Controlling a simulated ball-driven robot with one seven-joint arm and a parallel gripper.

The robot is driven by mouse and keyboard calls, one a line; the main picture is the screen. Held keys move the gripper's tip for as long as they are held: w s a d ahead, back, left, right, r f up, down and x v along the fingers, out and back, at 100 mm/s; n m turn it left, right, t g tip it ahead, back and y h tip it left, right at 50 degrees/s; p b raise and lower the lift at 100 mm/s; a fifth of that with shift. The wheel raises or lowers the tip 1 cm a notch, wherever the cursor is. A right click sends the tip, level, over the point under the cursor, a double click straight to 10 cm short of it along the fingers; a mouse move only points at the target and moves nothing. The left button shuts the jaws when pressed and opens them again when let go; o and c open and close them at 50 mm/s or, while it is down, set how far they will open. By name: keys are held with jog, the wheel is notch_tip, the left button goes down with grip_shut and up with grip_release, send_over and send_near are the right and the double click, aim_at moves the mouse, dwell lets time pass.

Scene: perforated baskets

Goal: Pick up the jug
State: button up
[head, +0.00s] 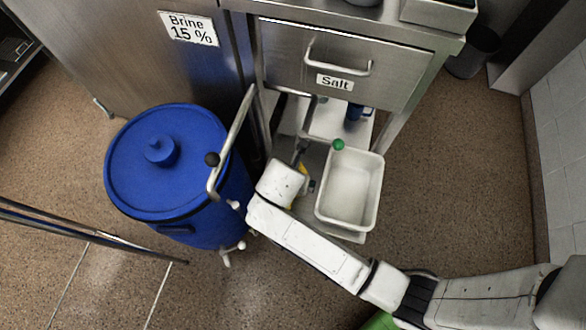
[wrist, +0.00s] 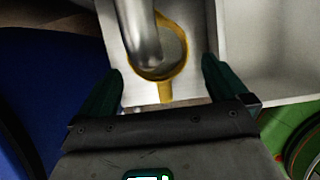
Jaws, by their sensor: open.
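The jug (wrist: 166,92), with a yellow rim and a yellow handle, stands on a pale surface in the wrist view. Its handle points towards my gripper (wrist: 163,70). My gripper is open, with one dark green finger on each side of the handle and a gap to both. A thick metal tube crosses over the jug's mouth and hides part of it. In the head view only a bit of yellow (head: 302,172), probably the jug, shows beside my gripper; my arm hides the rest.
A white tub (head: 376,195) stands right of my gripper, with a green ball (head: 338,144) at its rim. A blue lidded barrel (head: 130,165) stands close on the left, with a bent metal bar (head: 240,120) beside it. The Salt drawer (head: 390,68) overhangs the low shelf. Floor is clear at right.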

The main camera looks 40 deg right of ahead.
jog(key=x, duration=0.2)
jog(key=b+x, duration=0.1)
jog(key=x, duration=0.1)
jog(key=shift+a+f, duration=0.15)
jog(key=shift+f, duration=0.2)
jog(key=shift+c, duration=0.5)
jog(key=shift+r, duration=0.1)
jog(key=c, duration=1.6)
